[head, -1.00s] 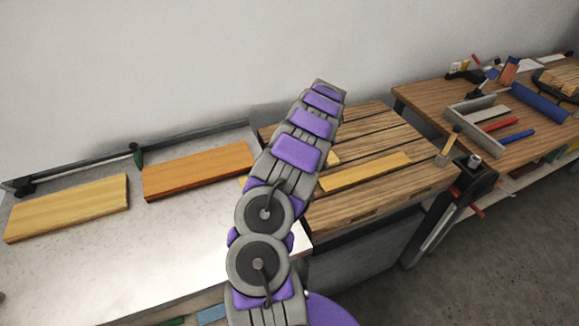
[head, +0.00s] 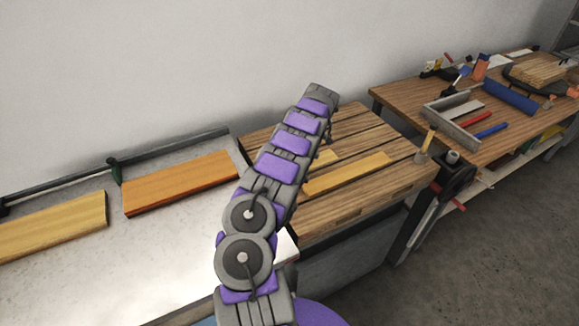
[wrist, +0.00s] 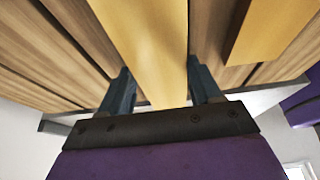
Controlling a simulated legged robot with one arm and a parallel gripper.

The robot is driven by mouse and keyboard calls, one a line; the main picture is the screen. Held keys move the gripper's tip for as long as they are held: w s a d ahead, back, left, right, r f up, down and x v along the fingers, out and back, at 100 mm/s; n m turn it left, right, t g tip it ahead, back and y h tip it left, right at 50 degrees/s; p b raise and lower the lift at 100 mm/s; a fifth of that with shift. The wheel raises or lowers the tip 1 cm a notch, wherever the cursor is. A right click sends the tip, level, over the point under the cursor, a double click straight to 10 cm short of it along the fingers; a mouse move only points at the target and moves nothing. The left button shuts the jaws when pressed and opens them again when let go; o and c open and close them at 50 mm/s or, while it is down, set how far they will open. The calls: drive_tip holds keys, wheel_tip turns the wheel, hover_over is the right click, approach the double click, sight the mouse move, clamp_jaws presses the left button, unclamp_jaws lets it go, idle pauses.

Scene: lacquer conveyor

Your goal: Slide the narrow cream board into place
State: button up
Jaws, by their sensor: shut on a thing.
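In the wrist view, my gripper (wrist: 160,82) has one finger on each side of a cream-yellow board (wrist: 145,45) and is shut on it. The board runs lengthwise away from the gripper over the slatted wooden bench top. A second cream-yellow board (wrist: 268,30) lies to its right, apart from it. In the head view, a long narrow cream board (head: 348,173) lies on the slatted bench (head: 375,205), with a part of another pale board (head: 322,158) behind it. My arm hides the gripper there, and I cannot tell which board is held.
On the pale metal surface (head: 120,265) at left lie an orange-brown board (head: 180,182) and a yellow board (head: 55,225). A brush (head: 425,148) stands at the bench's right edge near a dark clamp (head: 450,175). A second table (head: 400,95) with tools stands at right.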

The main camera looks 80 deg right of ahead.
drive_tip(key=shift+s+d+r+p, duration=0.1)
drive_tip(key=shift+s+d+p, duration=0.4)
drive_tip(key=shift+s+d, duration=0.3)
drive_tip(key=shift+s+d+p, duration=0.5)
drive_tip(key=shift+s+d, duration=0.05)
drive_tip(key=shift+s, duration=0.3)
drive_tip(key=p, duration=0.2)
drive_tip(key=s+d+p, duration=0.1)
drive_tip(key=shift+s+d+r+p, duration=0.15)
drive_tip(key=shift+s+p, duration=0.1)
drive_tip(key=shift+p, duration=0.1)
drive_tip(key=shift+s+d+f+p, duration=0.15)
drive_tip(key=shift+s+f+p, duration=0.05)
drive_tip(key=shift+p, duration=0.4)
drive_tip(key=shift+w, duration=0.1)
